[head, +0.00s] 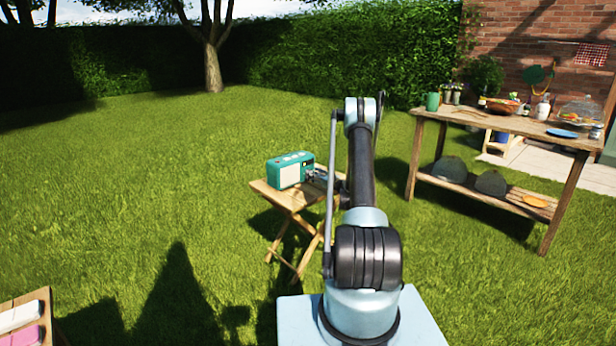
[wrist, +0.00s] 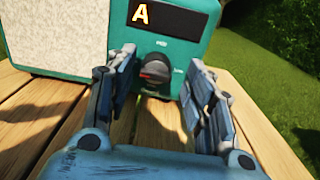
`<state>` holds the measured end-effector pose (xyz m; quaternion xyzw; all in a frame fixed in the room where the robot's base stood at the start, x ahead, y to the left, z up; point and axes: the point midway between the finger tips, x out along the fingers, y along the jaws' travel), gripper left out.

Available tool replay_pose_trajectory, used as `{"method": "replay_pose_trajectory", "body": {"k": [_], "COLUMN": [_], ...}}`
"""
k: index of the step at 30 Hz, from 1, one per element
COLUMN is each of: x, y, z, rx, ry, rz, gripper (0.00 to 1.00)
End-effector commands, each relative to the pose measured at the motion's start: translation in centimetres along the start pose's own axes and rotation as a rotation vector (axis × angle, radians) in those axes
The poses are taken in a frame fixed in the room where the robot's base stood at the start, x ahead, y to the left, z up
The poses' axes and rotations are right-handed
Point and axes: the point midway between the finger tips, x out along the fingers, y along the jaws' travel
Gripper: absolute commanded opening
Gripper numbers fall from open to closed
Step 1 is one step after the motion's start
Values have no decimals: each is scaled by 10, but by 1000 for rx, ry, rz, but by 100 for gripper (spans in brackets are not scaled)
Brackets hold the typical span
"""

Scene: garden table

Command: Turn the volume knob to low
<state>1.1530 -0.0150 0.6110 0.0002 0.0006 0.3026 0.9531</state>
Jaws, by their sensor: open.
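A teal radio (head: 289,170) stands on a small wooden folding table (head: 272,196). In the wrist view the radio (wrist: 90,65) shows a pale speaker panel and a dark display with the letter A. Its dark round volume knob (wrist: 154,72) sits below the display and has a red mark on its left side. My gripper (head: 318,174) is at the front of the radio. In the wrist view my gripper (wrist: 166,75) is open, with one finger on either side of the knob. The fingers look apart from the knob, and nothing is between them but the knob ahead.
The folding table's slatted top (wrist: 35,115) runs under the gripper. A larger wooden table (head: 480,118) with dishes and a green mug (head: 432,101) stands to the right. Another table edge (head: 40,296) shows at the lower left. Open lawn surrounds the folding table.

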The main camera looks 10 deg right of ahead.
Motion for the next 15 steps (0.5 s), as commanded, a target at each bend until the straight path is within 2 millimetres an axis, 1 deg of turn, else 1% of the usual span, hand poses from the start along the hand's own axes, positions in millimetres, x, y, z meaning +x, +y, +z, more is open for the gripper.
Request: {"method": "replay_pose_trajectory", "body": {"k": [3,12,14,15], "x": [5,11,12,13], "y": [4,12,13,13], "z": [0,0,0,0], "rx": [0,0,0,0], "ry": [0,0,0,0], "rz": [3,10,12,12], "gripper": [48,48,35,25]}}
